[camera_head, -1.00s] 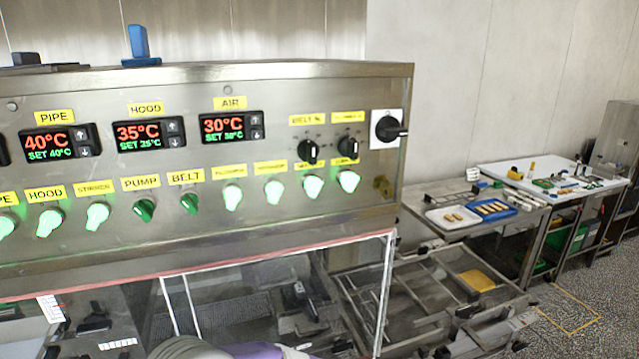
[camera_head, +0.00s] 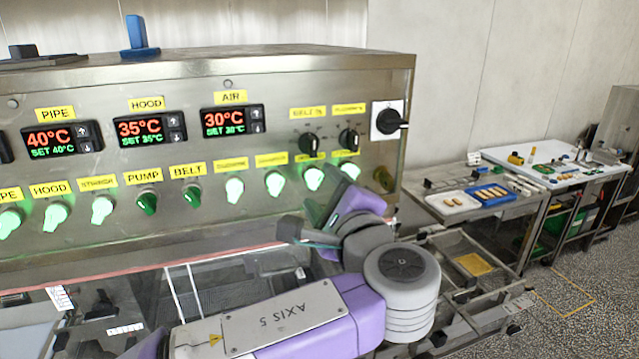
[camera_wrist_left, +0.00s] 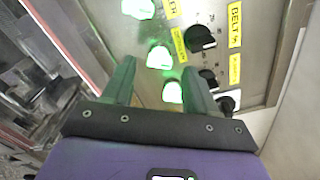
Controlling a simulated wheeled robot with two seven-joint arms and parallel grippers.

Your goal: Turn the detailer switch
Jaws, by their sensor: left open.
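A steel control panel (camera_head: 215,225) carries a row of green rotary switches under yellow labels. The labels toward the right end are too blurred to tell surely which is the detailer. Several right-hand switches glow bright green, among them one (camera_head: 314,178) under the BELT % knob and the last one (camera_head: 350,172). They also show in the left wrist view, the first (camera_wrist_left: 158,57) ahead between the fingertips, the last (camera_wrist_left: 172,92) lower between the fingers. My left gripper (camera_head: 304,218) is open and empty, below and in front of these switches, apparently apart from them. My right gripper is out of view.
Black knobs (camera_head: 308,143) sit above the switches, and a black main switch (camera_head: 388,121) is at the panel's right end. PUMP (camera_head: 147,201) and BELT switches are dark green. Right of the panel, a table holds a white tray (camera_head: 452,202) and a blue tray.

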